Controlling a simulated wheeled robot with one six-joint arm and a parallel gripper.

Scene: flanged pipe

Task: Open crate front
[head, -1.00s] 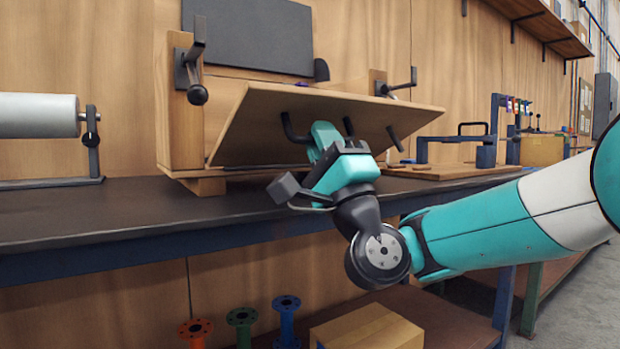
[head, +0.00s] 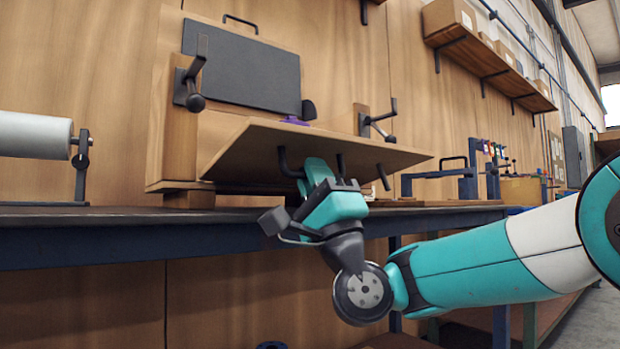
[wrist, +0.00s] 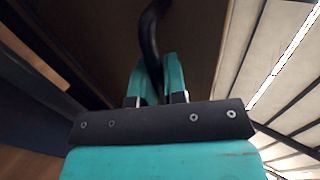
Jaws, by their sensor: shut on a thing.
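The wooden crate (head: 181,140) stands on the dark workbench against the wall. Its front panel (head: 235,146) is swung out and down, sloping toward me, with its inner space partly visible above. A black bar handle (head: 284,163) sits on the panel's outer face. My gripper (head: 312,172) is at the panel's underside, shut on this handle. In the wrist view, the teal fingers (wrist: 158,82) close around the black handle (wrist: 150,40). Black latch levers stand at the crate's left (head: 192,85) and right (head: 378,118) posts, clear of the panel.
A purple thing (head: 295,121) shows inside the crate. A grey roller (head: 35,134) on a stand is at left on the bench. A blue clamp frame (head: 440,178) stands at right. Wall shelves (head: 490,60) hang at upper right. Space below the panel is open.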

